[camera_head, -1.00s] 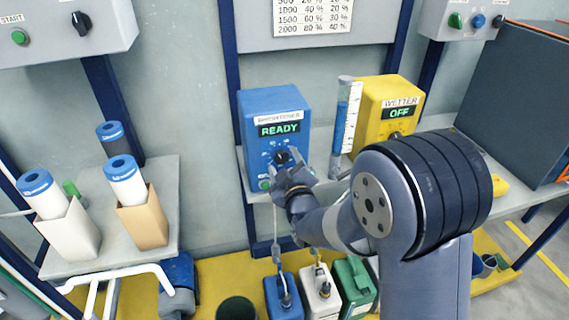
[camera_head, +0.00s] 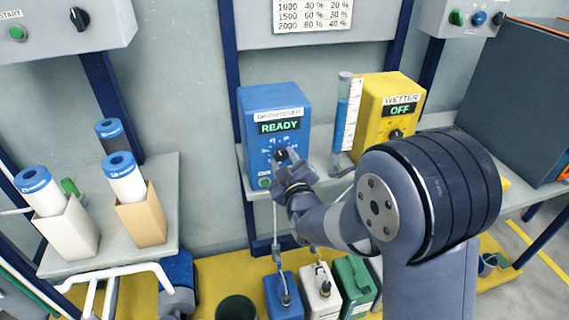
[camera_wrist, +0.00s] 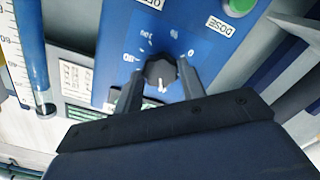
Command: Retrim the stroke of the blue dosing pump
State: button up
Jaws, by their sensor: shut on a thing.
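The blue dosing pump (camera_head: 275,112) stands on a shelf at mid-picture in the head view. Its label looks like BRIGHTENER and its display (camera_head: 279,127) reads READY. My gripper (camera_head: 285,162) is at the pump's front face, partly covering the dial. In the wrist view my gripper (camera_wrist: 160,90) has its two fingers on either side of the black stroke knob (camera_wrist: 160,70), shut on it. A white pointer mark shows on the knob, and scale marks are printed around it. A green button (camera_wrist: 240,6) marked DOSE is at the upper right there.
A yellow pump (camera_head: 385,112) labelled WETTER, display OFF, stands to the right. A clear measuring tube (camera_head: 346,115) with blue liquid stands between the pumps. Blue, white and green canisters (camera_head: 284,297) stand below. A dosing chart (camera_head: 313,14) hangs above.

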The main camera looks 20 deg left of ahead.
jog(key=m+b, duration=0.1)
jog(key=b, duration=0.1)
jog(key=m+b, duration=0.2)
jog(key=shift+f, duration=0.35)
jog(key=m+b, duration=0.3)
jog(key=b, duration=0.2)
jog(key=shift+m, duration=0.3)
jog(key=m+b, duration=0.3)
jog(key=shift+r, duration=0.15)
jog(key=shift+r+m+b, duration=0.15)
jog(key=shift+m+b, duration=1.05)
jog(key=shift+b, duration=0.05)
jog(key=o, duration=1)
jog(key=shift+c, duration=0.2)
